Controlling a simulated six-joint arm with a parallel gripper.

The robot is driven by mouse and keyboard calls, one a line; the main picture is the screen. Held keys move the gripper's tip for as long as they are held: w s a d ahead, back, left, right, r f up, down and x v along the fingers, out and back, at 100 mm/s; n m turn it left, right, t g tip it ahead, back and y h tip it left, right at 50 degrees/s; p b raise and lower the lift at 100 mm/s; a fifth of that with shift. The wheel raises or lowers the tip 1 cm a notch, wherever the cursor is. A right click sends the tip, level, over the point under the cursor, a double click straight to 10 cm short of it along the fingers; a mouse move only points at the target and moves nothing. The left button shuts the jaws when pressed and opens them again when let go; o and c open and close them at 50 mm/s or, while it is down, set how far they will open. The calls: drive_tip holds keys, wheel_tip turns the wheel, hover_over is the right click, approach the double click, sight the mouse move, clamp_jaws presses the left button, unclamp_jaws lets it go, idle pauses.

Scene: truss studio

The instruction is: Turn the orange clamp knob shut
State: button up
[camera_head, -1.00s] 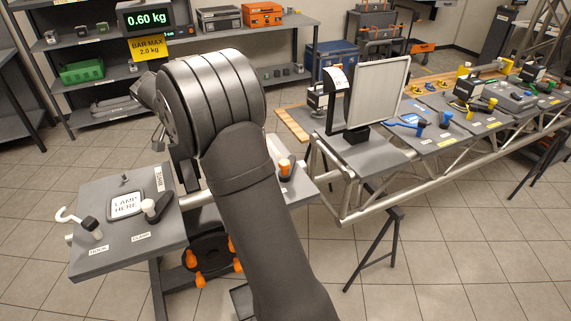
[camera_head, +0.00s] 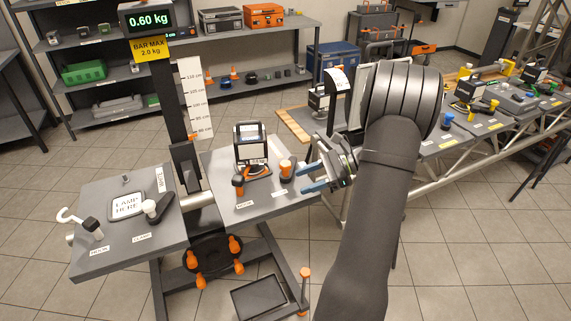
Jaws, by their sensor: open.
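The orange clamp knob (camera_head: 286,165) stands on the right grey panel (camera_head: 215,160), an orange cap on a dark base beside a small label. My gripper (camera_head: 309,177) is just to the right of the knob. Its blue-tipped fingers are apart and point left towards it. I cannot tell whether a finger touches the knob. An orange and black hook (camera_head: 238,184) stands at the left of the same panel. A black-framed lamp (camera_head: 250,145) with a handle stands behind them.
The left panel (camera_head: 130,255) carries a white hook, a "LAMP HERE" pad (camera_head: 127,206) and a grey clamp knob (camera_head: 150,208). A display (camera_head: 153,20) reads 0.60 kg above a vertical post. A truss bench with several fixtures stands behind my arm at the right.

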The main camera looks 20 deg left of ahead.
sight(285, 163)
drive_tip(key=w+d+m+t+y, duration=0.5)
drive_tip(key=d+m+t+y, duration=0.1)
drive_tip(key=d, duration=0.3)
drive_tip(key=a, duration=1.7)
drive_tip(key=shift+s+a+f, duration=0.1)
drive_tip(key=shift+s+a, duration=0.1)
drive_tip(key=shift+s, duration=0.05)
clamp_jaws()
